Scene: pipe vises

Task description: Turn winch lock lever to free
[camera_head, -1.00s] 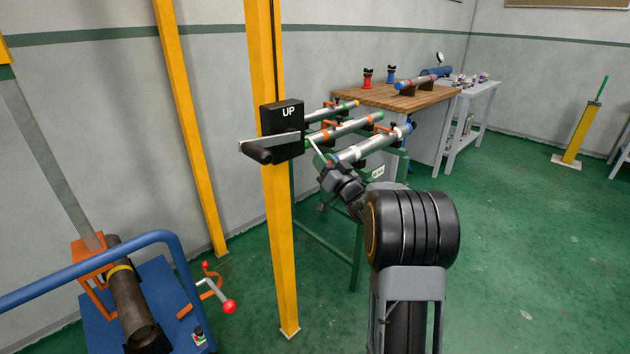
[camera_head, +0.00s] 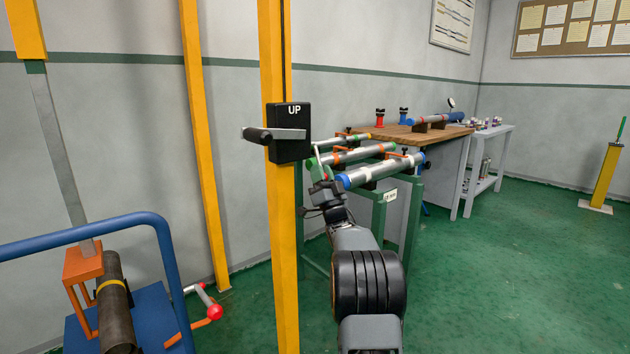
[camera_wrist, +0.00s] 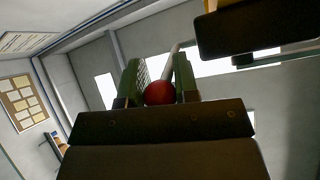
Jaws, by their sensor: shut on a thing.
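The winch box (camera_head: 290,132), black with the word UP, is fixed to a yellow post. Its crank, a grey arm with a black grip (camera_head: 257,135), points left. My gripper (camera_head: 317,165) is just right of and below the box. In the wrist view, my gripper (camera_wrist: 160,82) has its green-padded fingers on both sides of the lock lever's red knob (camera_wrist: 159,93). The lever's pale rod (camera_wrist: 173,55) rises from the knob between the fingers. The box's dark underside seems to fill the upper right there.
A green stand with several pipes (camera_head: 370,172) is right behind my gripper. The yellow post (camera_head: 286,250) is close on the left. A blue cart (camera_head: 160,240) with a dark pipe and a red-knobbed crank (camera_head: 214,312) is lower left.

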